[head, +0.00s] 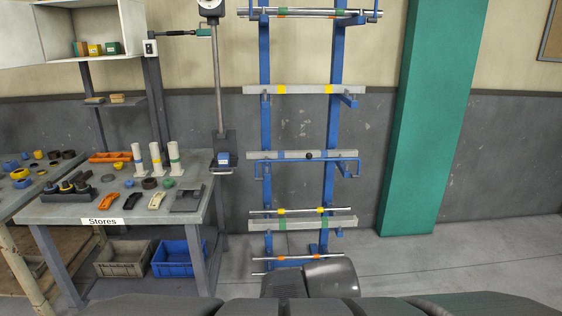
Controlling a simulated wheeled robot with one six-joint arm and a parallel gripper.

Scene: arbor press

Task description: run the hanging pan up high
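What looks like the hanging pan (222,171) is a small dark grey tray, low on a pale upright rod (217,85). A small blue block (224,157) shows at the pan. A round dial (211,6) sits at the top of the rod, partly cut off by the picture's top edge. Whether the pan hangs from the rod or is fixed to it, I cannot tell. The pan is just right of the bench. My gripper is not visible; only dark parts of my own body show along the bottom edge.
The Stores bench (120,211) on the left carries white cylinders and small parts. A blue crate (177,258) and a grey crate (124,258) are beneath it. A blue rack (265,125) holding bars stands right of the pan. A green pillar (432,110) is farther right, with bare floor beside it.

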